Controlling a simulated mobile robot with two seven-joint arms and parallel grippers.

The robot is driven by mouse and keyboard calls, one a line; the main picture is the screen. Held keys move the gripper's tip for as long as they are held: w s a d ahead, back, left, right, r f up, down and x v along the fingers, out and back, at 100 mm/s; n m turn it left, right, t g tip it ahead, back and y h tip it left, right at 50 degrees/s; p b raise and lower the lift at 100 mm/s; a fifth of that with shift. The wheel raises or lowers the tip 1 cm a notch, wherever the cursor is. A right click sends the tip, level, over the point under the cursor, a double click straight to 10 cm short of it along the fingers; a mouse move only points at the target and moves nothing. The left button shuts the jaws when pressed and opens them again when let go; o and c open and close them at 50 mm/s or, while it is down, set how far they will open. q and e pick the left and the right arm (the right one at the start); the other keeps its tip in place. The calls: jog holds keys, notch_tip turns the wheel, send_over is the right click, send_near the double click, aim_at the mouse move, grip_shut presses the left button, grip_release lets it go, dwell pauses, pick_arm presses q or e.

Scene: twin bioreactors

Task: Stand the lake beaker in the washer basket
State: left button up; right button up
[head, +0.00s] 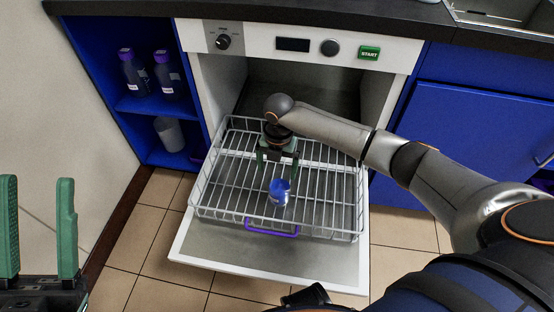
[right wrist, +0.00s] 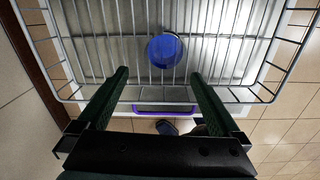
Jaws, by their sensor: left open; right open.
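The lake beaker (head: 279,192), a small vessel with blue in it, stands in the washer basket (head: 302,231), a pulled-out wire rack, towards its front. In the right wrist view the beaker (right wrist: 164,51) is seen from above and looks upright on the basket wires (right wrist: 110,62). My right gripper (head: 276,170) is open and empty, above the basket and behind the beaker in the head view. In the right wrist view its fingers (right wrist: 158,75) are apart, with the beaker beyond the tips and clear of them. My left gripper (head: 38,185) is open and empty at the far left.
The washer door (head: 255,262) is folded down under the basket, which has a purple handle (head: 271,231). Blue shelves at the left hold two dark bottles (head: 134,75) and a grey beaker (head: 169,134). The control panel (head: 290,44) is above. Tiled floor (head: 138,250) is free beside the door.

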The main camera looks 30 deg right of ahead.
jog(key=a+m+t+y, duration=0.3)
jog(key=a+t, duration=0.1)
jog(key=a, duration=0.6)
jog(key=a+r+m+t+y, duration=0.5)
jog(key=a+r+m+t, duration=0.15)
jog(key=r, duration=0.45)
jog(key=s+d+r+m+t+y, duration=0.3)
jog(key=s+r+t, duration=0.2)
jog(key=s+r, duration=0.4)
jog(key=s+d+r+m+t+y, duration=0.2)
jog(key=s+r+t, duration=0.4)
jog(key=r, duration=1.2)
jog(key=s+m+y, duration=0.1)
jog(key=s+y, duration=0.1)
jog(key=s, duration=0.1)
jog(key=shift+s+d, duration=0.35)
jog(key=shift+d, duration=0.05)
